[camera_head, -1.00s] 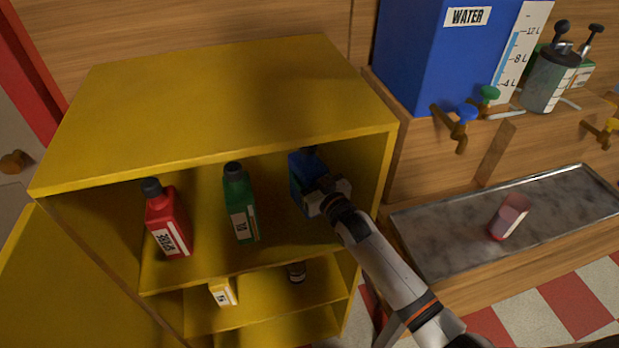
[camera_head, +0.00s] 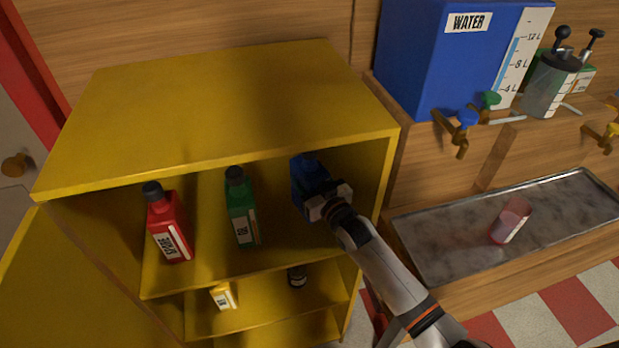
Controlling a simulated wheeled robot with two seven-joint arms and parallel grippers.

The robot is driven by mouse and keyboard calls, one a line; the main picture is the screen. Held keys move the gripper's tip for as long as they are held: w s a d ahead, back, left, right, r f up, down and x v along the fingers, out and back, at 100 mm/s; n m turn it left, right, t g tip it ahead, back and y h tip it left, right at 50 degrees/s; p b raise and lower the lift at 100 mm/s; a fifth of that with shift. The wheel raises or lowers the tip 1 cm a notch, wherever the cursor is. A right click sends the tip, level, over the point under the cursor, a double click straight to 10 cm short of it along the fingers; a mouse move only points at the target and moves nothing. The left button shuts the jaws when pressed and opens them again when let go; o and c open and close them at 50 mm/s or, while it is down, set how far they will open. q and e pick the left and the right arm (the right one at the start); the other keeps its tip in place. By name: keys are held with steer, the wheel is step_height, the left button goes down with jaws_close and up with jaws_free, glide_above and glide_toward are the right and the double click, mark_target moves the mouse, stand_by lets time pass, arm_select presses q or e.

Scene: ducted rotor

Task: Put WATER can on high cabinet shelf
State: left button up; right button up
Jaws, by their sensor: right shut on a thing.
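The blue can (camera_head: 307,177) is inside the yellow cabinet (camera_head: 230,105), at the right end of its high shelf (camera_head: 205,268). My right gripper (camera_head: 318,199) is shut on the blue can from the front right and hides part of it. The can looks about upright; I cannot tell whether its base touches the shelf, and its label is not visible. My left gripper is not in view.
A red bottle (camera_head: 168,228) and a green bottle (camera_head: 241,210) stand left of the blue can on the same shelf. A yellow can (camera_head: 223,296) and a dark bottle (camera_head: 297,277) are on the lower shelf. Right are a blue WATER tank (camera_head: 440,60) and a metal tray (camera_head: 440,245) holding a pinkish beaker (camera_head: 511,220).

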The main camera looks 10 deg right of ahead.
steer(key=shift+f+b, duration=0.4)
stand_by(0.3)
steer(key=o, duration=1.4)
steer(key=shift+o, duration=1.1)
steer(key=shift+f, duration=0.15)
steer(key=shift+o, duration=1.4)
steer(key=shift+s, duration=0.1)
